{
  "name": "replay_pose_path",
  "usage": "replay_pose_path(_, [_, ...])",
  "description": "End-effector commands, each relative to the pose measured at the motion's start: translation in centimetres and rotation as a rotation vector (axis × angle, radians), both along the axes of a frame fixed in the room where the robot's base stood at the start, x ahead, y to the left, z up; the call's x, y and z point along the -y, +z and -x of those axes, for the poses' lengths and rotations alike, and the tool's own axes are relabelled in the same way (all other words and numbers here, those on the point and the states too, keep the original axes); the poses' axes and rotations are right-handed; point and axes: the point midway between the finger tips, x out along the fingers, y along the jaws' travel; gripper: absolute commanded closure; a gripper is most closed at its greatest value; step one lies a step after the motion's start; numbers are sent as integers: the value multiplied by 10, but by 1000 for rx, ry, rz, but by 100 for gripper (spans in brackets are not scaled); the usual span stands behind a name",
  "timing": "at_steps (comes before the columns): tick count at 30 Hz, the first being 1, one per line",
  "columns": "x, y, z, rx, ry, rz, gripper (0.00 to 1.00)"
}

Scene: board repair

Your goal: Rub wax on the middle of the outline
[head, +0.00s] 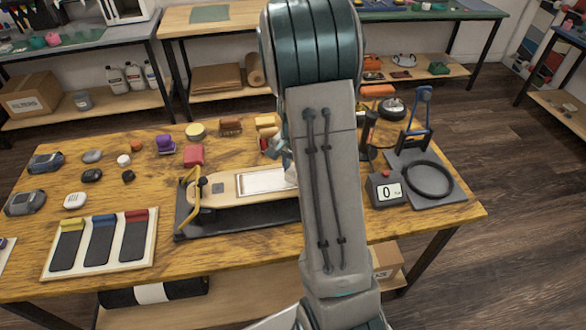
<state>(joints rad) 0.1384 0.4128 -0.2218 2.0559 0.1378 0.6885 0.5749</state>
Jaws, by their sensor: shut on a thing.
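A light wooden skateboard deck (222,188) lies on a black stand (225,222) on the workbench. A white rectangular panel with a thin outline (262,180) is on its upper face. The deck's right part is hidden behind my arm. Only a pale edge of my gripper (289,165) shows beside my arm, above the deck's right side. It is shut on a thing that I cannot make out. I cannot tell whether that thing touches the panel.
A red block (194,155) and a yellow round tin (196,130) stand behind the deck.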

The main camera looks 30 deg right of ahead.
Motion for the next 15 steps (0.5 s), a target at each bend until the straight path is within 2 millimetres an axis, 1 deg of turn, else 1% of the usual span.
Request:
replay_pose_path(1, [0, 10, -1, 1, 1, 0, 85])
replay_pose_path(3, [0, 17, -1, 1, 1, 0, 85])
replay_pose_path(12, [-1, 48, -1, 4, 2, 1, 85])
replay_pose_path(15, [-1, 54, -1, 3, 2, 2, 85])
